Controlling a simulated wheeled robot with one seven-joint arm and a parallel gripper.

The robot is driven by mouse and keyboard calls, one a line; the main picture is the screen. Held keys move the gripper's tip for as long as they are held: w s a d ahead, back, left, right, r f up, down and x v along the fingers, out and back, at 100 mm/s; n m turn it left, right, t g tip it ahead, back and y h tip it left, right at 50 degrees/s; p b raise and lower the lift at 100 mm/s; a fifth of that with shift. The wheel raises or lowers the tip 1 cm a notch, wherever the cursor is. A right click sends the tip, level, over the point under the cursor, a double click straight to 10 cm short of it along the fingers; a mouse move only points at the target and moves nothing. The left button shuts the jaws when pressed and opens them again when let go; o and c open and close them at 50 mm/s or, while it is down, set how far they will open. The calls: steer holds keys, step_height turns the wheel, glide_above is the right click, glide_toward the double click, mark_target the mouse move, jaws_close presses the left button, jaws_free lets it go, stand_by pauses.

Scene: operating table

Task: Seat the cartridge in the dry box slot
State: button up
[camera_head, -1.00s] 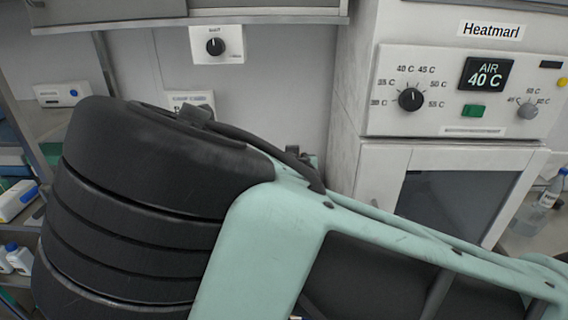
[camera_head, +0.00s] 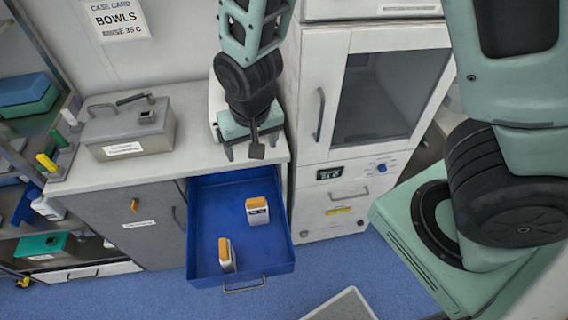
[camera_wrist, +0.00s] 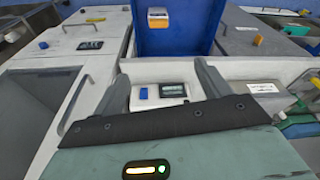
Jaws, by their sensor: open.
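Two white cartridges with orange tops, one (camera_head: 257,211) near the drawer's middle and one (camera_head: 227,255) near its front left, stand in the open blue drawer (camera_head: 268,262). One cartridge (camera_wrist: 159,18) also shows at the top of the wrist view. My gripper (camera_head: 251,150) is open and empty over the counter's front edge, behind the drawer and apart from the cartridges. Its two spread fingers also show in the wrist view (camera_wrist: 162,82), with a white device with a small screen and blue knob (camera_wrist: 172,91) beyond them. I cannot make out a dry box slot.
A grey lidded metal box (camera_head: 128,131) stands on the counter (camera_head: 88,174) at left. A white cabinet (camera_head: 330,165) with a dark window rises right of the drawer. Shelves (camera_head: 30,150) hold supplies at far left. A pale tray (camera_head: 342,305) shows at the bottom.

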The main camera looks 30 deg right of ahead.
steer(key=s+a+r+n+g, duration=0.1)
steer(key=s+r+n+g, duration=0.1)
steer(key=s+r+n, duration=0.6)
steer(key=s+r, duration=0.4)
steer(key=s, duration=0.5)
steer(key=shift+a+n+y, duration=0.4)
